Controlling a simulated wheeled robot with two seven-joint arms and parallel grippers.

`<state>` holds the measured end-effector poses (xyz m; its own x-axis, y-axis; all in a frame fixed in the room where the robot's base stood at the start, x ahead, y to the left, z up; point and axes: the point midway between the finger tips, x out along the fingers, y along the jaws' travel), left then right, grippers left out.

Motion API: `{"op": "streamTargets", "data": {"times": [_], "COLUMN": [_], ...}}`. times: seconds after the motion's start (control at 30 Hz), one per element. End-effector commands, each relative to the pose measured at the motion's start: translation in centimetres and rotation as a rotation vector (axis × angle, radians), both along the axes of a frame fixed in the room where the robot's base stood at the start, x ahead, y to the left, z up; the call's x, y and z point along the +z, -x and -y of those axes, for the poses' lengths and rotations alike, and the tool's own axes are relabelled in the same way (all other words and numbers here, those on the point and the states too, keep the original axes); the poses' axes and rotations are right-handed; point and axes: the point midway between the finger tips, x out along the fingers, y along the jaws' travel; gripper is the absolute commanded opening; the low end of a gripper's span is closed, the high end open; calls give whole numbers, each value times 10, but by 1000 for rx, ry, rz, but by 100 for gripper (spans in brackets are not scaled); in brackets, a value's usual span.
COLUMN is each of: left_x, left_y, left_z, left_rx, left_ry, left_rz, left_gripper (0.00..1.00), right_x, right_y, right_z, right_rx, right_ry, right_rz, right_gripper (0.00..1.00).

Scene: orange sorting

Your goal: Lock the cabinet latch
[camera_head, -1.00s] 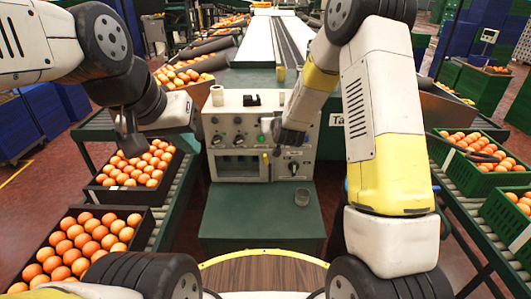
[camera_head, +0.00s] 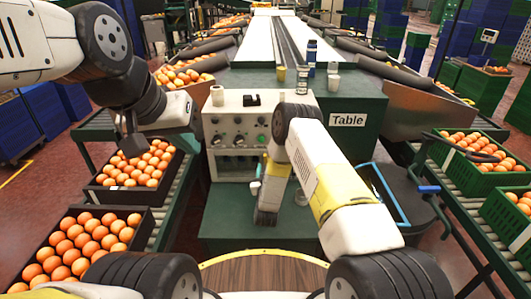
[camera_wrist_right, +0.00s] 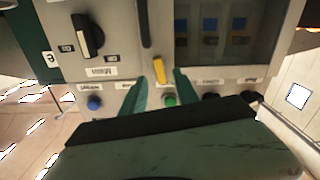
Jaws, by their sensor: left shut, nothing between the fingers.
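The grey control cabinet (camera_head: 228,120) stands on the green table, with knobs and a window on its front. In the right wrist view, the cabinet face (camera_wrist_right: 115,52) is close and its labels appear upside down. A small yellow latch lever (camera_wrist_right: 159,68) sits at the edge of the dark window (camera_wrist_right: 220,35). My right gripper (camera_wrist_right: 161,80) is open, its two green fingers apart around the line of the lever; I cannot tell whether they touch it. My left gripper (camera_head: 131,146) is shut and empty, left of the cabinet above a crate of oranges.
Orange crates (camera_head: 120,200) line the left conveyor. A bin with a blue frame (camera_head: 385,192) stands right of the table.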

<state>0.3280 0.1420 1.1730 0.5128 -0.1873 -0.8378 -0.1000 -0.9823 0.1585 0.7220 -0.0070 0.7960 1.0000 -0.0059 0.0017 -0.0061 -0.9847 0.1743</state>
Motion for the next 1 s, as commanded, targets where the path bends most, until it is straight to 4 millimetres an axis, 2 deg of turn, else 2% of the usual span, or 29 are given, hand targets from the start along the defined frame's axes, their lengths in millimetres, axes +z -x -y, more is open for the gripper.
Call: {"op": "streamTargets", "data": {"times": [0.1,0.3,0.63,0.8,0.83,1.0], "left_x": [0,0,0,0,0,0], "left_y": [0,0,0,0,0,0], "left_z": [0,0,0,0,0,0], "left_rx": [0,0,0,0,0,0], "left_ry": [0,0,0,0,0,0], "left_rz": [0,0,0,0,0,0], "left_gripper": [0,0,0,0,0,0], "right_x": [0,0,0,0,0,0], "right_y": [-20,-41,-45,-45,-45,-45], "right_z": [0,1,0,0,0,0], "right_rx": [-1,0,1,1,1,1], "right_ry": [-1,0,0,-1,-1,0], "right_rz": [2,-2,-2,-2,-2,-2], "right_gripper": [36,36,36,3,0,0]}}
